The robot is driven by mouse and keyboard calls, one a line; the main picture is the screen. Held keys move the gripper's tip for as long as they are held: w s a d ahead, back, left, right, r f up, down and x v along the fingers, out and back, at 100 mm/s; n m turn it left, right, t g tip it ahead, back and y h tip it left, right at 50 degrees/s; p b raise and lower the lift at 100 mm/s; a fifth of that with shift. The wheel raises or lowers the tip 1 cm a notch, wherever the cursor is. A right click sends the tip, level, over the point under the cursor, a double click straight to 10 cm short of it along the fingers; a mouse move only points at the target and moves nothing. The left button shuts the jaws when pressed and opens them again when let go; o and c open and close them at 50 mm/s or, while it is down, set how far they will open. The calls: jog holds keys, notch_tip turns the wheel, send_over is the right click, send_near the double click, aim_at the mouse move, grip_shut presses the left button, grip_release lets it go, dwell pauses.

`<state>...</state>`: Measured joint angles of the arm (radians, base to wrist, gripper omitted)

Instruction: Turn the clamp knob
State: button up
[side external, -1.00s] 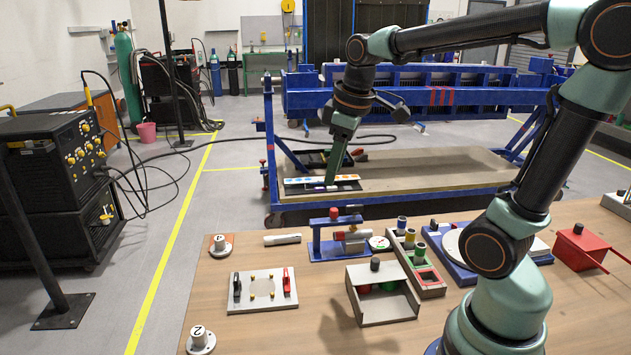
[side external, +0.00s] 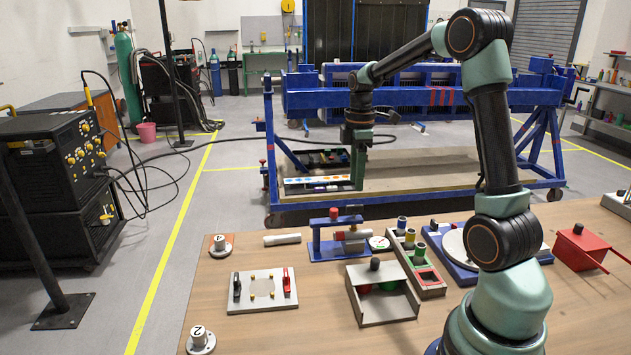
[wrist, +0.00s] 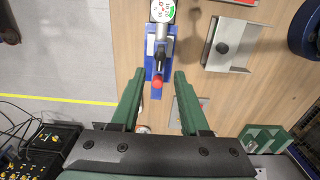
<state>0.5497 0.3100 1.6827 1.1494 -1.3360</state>
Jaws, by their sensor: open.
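A blue jig (side external: 337,245) stands on the wooden bench, with a red knob (side external: 333,213) on top and a red and grey cylinder (side external: 350,237) in it. In the wrist view the blue jig (wrist: 158,62) lies between my fingers, with the red knob (wrist: 157,83) near the fingertips' level in the picture. My gripper (wrist: 158,74) is open and empty. In the side view my gripper (side external: 358,181) points down, higher in the picture than the knob and to its right, clear of it. A dial gauge (side external: 379,243) sits at the jig's right end.
A plate with red and black handles (side external: 262,302), an open-fronted box (side external: 387,308), a cup tray (side external: 432,290), a red box (side external: 580,250) and numbered posts (side external: 220,246) (side external: 200,340) stand on the bench. A white rod (side external: 282,239) lies left of the jig. Bare bench lies at front.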

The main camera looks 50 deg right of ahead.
aim_at(355, 205)
notch_tip(355, 205, down, 7)
dwell(0.3)
grip_shut()
